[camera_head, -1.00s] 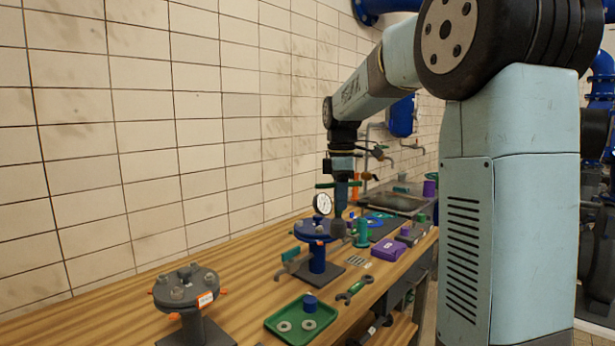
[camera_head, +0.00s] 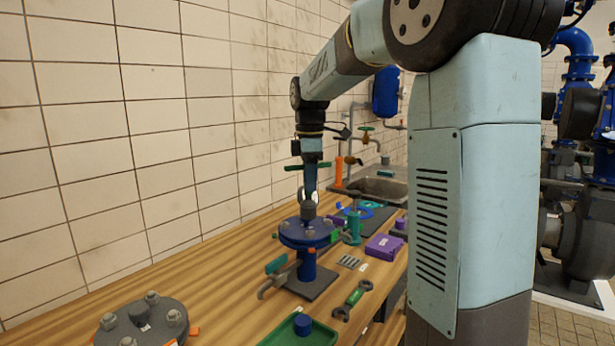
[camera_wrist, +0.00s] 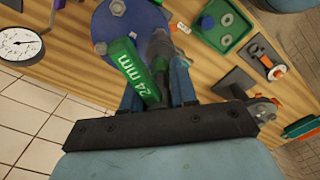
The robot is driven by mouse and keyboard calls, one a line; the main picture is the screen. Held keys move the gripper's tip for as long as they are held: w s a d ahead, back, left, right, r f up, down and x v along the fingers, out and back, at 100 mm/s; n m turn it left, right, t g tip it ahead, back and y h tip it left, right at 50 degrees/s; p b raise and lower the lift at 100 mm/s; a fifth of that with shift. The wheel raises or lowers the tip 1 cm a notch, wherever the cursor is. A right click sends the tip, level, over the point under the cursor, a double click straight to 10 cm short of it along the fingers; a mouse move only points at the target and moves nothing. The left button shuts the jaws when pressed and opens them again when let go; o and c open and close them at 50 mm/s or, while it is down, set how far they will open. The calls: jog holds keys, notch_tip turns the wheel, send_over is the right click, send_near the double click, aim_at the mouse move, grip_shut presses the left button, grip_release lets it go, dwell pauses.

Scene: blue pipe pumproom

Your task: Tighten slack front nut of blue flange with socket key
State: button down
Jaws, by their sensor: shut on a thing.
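The blue flange (camera_head: 308,234) stands on a post with a dark base plate on the bench. Bolts and nuts show on its top; I cannot tell which is slack. My gripper (camera_head: 310,190) is shut on the socket key (camera_wrist: 138,68), which has a green handle marked 24 mm. The key's grey socket (camera_head: 308,210) points down over the far part of the flange's top in the head view. In the wrist view the socket overlaps the edge of the flange (camera_wrist: 112,28). Whether it touches a nut is hidden.
A grey flange (camera_head: 143,322) and a green tray (camera_head: 318,336) stand nearer. A wrench (camera_head: 352,298), a purple box (camera_head: 383,246) and a green cylindrical part (camera_head: 354,226) lie right of the flange. A dial gauge (camera_wrist: 18,44) shows in the wrist view. The tiled wall runs behind.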

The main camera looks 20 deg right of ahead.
aim_at(311, 198)
jog(key=shift+s+d+f, duration=0.1)
jog(key=shift+d+f, duration=0.1)
jog(key=shift+f, duration=1.45)
jog(key=shift+f, duration=1.1)
